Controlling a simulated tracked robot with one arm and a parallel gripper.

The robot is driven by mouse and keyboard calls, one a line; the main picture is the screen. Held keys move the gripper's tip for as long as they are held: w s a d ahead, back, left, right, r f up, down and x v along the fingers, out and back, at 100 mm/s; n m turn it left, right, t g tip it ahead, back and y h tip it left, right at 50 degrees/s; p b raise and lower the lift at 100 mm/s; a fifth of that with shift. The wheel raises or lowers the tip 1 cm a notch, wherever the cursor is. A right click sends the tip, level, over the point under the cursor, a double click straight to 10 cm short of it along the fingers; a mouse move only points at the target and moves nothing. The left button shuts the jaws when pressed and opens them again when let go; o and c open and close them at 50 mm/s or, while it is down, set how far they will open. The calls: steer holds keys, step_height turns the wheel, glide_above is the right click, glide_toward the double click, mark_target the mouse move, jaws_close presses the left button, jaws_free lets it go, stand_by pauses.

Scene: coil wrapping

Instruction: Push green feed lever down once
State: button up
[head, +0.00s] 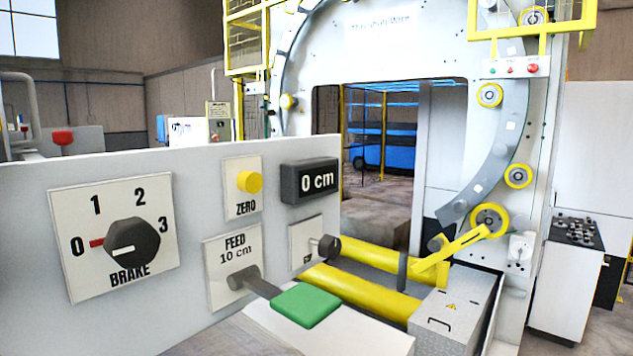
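The green feed lever (306,305) shows at the bottom middle of the head view. The lever sticks out to the right and toward me, tilted slightly down in the picture. The display (310,182) above it reads "0 cm". My gripper is not in view, so I cannot see where it is relative to the lever.
The brake knob (132,243) is on the left of the panel (28,190), with a red mark by 0. A yellow ZERO button (250,182) is above the lever. Yellow rollers (372,290) lie behind it. The large wrapping ring machine (400,50) stands beyond.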

jaws_close()
stand_by(1.7)
